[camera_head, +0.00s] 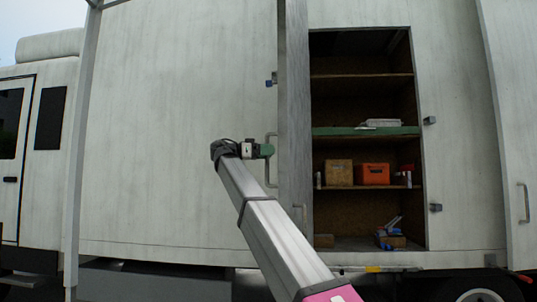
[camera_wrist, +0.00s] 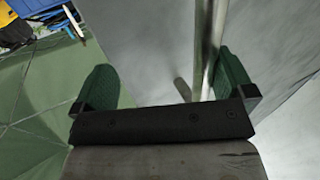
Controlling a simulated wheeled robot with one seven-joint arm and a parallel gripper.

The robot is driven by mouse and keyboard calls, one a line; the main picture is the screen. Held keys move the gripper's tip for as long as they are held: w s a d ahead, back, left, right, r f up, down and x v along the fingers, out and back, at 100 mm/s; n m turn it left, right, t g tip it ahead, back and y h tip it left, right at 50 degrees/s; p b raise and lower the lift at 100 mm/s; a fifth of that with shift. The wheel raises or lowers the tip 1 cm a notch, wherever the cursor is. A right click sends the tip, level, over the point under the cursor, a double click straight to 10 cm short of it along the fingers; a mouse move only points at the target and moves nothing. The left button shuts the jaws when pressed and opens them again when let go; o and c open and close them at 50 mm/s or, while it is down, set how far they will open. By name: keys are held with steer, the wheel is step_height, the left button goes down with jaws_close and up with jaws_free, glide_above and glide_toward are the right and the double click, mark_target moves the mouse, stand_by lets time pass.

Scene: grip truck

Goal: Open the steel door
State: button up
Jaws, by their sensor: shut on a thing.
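The steel door (camera_head: 293,100) stands swung out from the truck's side, seen nearly edge-on, at the left of a shelved compartment. A vertical bar handle (camera_head: 271,175) shows at its left. My gripper (camera_head: 266,150), with green fingers, is at the upper part of this handle and shut on it. In the wrist view, the bar of the handle (camera_wrist: 209,45) passes between the two fingers of my gripper (camera_wrist: 165,85), close to the right finger. The contact itself is partly hidden by the gripper body.
The open compartment (camera_head: 318,205) holds shelves with a brown box (camera_head: 339,173), an orange box (camera_head: 375,174) and small items. Another panel with a handle (camera_head: 525,203) stands at the right. A grey post (camera_head: 83,150) rises at the left.

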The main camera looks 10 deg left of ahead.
steer(key=shift+s+a, duration=0.1)
steer(key=shift+a, duration=0.25)
steer(key=shift+c, duration=0.6)
steer(key=shift+w+a, duration=0.65)
steer(key=shift+a, duration=0.2)
steer(key=c, duration=0.6)
steer(key=w+a, duration=0.4)
steer(key=a, duration=0.1)
steer(key=w+a, duration=0.2)
steer(key=shift+a, duration=0.25)
